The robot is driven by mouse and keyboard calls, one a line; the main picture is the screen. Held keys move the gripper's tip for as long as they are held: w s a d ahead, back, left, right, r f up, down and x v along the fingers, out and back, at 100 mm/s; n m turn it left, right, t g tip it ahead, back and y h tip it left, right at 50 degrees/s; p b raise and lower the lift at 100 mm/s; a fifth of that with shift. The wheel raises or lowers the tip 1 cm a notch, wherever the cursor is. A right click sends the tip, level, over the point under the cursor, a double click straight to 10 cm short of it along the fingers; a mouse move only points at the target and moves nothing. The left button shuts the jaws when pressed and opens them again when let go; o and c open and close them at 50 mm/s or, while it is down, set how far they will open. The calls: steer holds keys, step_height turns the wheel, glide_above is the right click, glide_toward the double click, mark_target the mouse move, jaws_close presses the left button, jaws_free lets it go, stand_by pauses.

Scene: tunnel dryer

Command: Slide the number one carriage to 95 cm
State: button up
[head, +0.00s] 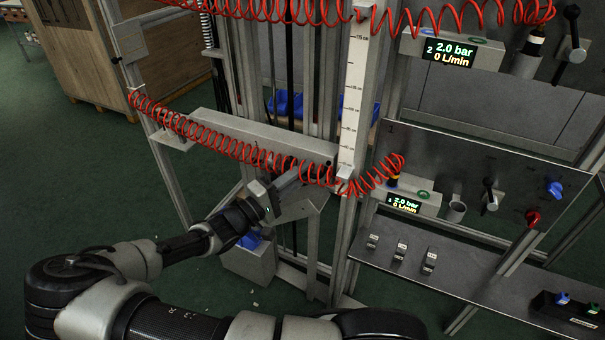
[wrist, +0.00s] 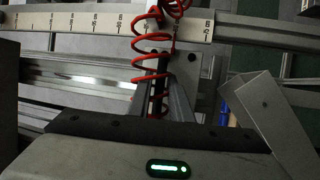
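The lower carriage is a grey horizontal beam (head: 235,130) on the upright frame, with a red coiled hose along it; I take it for number one. Its right end meets the low part of the white vertical scale (head: 352,95). The scale also shows in the wrist view (wrist: 75,21); its figures are too small to read surely. My gripper (head: 300,178) is just below the beam's right half, close to the scale. In the wrist view its fingers (wrist: 165,100) point at the carriage, with red hose showing between them. Whether they touch or hold anything is unclear.
A panel (head: 470,180) with valves and a lit display (head: 403,204) reading 1, 2.0 bar, 0 L/min stands to the right. A shelf (head: 480,280) juts out below it. Red hose (head: 375,180) hangs near my gripper. Wooden crates (head: 90,60) stand back left; green floor lies open at left.

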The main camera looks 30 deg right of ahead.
steer(key=shift+d, duration=0.1)
jaws_close()
steer(key=shift+r, duration=0.15)
step_height(320, 180, up, 15)
steer(key=p, duration=1.1)
jaws_free()
